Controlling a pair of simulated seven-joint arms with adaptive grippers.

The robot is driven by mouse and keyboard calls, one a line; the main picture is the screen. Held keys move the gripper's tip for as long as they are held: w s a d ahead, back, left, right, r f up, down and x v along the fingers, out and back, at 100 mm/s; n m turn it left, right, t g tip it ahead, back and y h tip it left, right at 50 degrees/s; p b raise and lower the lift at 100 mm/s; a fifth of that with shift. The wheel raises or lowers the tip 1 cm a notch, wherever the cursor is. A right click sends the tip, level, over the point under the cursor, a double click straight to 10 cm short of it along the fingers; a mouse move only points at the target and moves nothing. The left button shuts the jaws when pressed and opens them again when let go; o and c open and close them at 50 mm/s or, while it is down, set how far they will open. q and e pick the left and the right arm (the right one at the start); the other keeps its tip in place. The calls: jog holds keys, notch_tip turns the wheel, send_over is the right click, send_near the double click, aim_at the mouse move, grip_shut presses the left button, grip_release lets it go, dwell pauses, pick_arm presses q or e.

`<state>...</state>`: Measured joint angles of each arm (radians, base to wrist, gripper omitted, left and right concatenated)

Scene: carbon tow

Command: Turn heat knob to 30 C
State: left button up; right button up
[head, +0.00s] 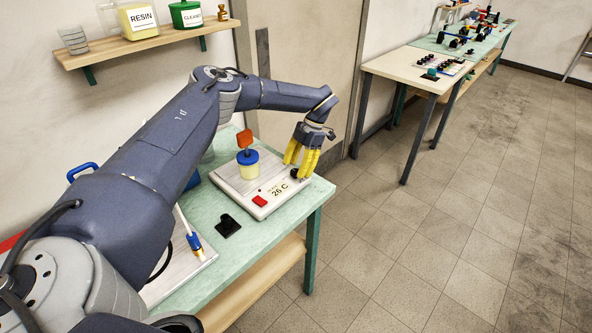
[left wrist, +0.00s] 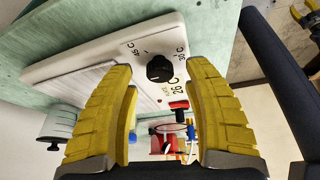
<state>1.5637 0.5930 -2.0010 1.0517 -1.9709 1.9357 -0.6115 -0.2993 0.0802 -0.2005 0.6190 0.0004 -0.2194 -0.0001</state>
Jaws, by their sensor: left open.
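The heat knob (head: 295,173) is small, round and black, on the right end of a pale hot plate (head: 234,191). The plate's display (head: 280,188) reads 26 C. In the left wrist view, the knob (left wrist: 159,68) shows between printed labels 45 C (left wrist: 137,50) and 30 C (left wrist: 182,52). My left gripper (head: 302,161) is above the knob, pointing down. Its yellow fingers (left wrist: 163,100) are open, one to each side of the knob, with visible gaps. A cup with a blue lid (head: 247,164) stands on the plate.
A red button (head: 260,201) is beside the display. A black piece (head: 229,226) lies on the green table (head: 309,205) in front of the plate. A shelf (head: 140,45) with containers hangs behind my arm. Floor (head: 400,250) lies open to the right.

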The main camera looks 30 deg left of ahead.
pick_arm(q)
jog(key=v, duration=1.1)
